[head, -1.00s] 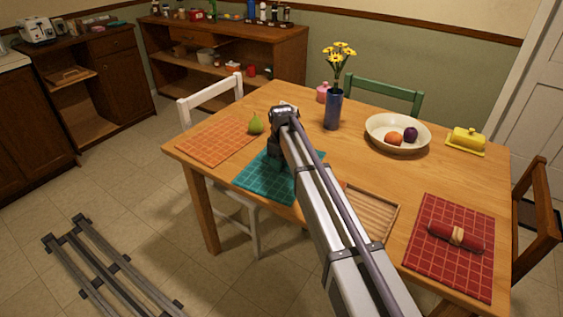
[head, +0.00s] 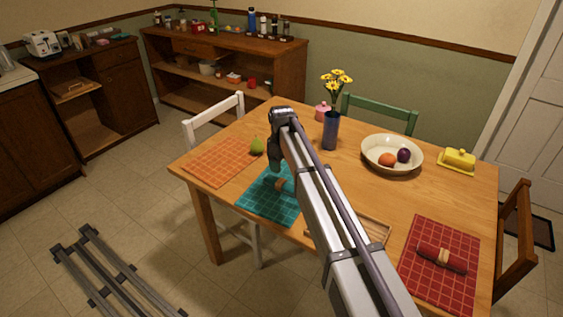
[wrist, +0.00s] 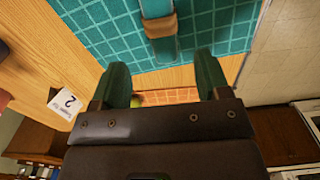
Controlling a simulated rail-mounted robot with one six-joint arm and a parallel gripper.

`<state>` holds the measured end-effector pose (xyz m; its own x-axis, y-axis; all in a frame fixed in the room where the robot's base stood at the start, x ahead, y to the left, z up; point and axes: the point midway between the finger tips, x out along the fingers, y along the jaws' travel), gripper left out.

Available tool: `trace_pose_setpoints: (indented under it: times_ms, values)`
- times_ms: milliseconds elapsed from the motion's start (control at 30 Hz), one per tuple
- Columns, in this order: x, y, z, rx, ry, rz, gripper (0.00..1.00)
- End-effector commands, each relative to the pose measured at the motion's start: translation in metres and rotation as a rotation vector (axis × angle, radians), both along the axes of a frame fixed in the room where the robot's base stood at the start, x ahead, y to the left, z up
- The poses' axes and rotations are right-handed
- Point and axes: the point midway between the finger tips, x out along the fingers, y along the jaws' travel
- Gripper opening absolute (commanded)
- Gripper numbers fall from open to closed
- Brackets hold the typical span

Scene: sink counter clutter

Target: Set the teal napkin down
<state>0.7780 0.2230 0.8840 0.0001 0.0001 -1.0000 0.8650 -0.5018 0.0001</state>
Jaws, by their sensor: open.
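The rolled teal napkin (wrist: 158,8), with a tan ring (wrist: 160,27) around it, lies on the teal checked placemat (wrist: 100,30) in the wrist view. In the head view the tan ring (head: 281,184) shows on the placemat (head: 265,207), just below my gripper (head: 275,168); much of the roll blends with the mat or is hidden by my arm. In the wrist view my gripper (wrist: 160,65) is open, its two green fingers apart with nothing between them. The napkin lies beyond the fingertips, apart from them.
A green pear (head: 257,146) stands by the orange placemat (head: 220,162), left of my gripper. A blue vase (head: 331,132) with yellow flowers and a fruit bowl (head: 368,158) stand behind. A wooden tray (head: 375,228) and a red placemat (head: 465,290) lie to the right.

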Motion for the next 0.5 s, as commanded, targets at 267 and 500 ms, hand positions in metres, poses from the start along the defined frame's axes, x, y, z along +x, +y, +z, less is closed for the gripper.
trace_pose_setpoints:
  times_ms: [267, 500]
  values:
    - [0.0, 0.0, 0.025, 0.0, 0.0, 0.0, 0.7]
    - [-0.034, -0.033, 0.024, 0.0, 0.0, -0.094, 0.7]
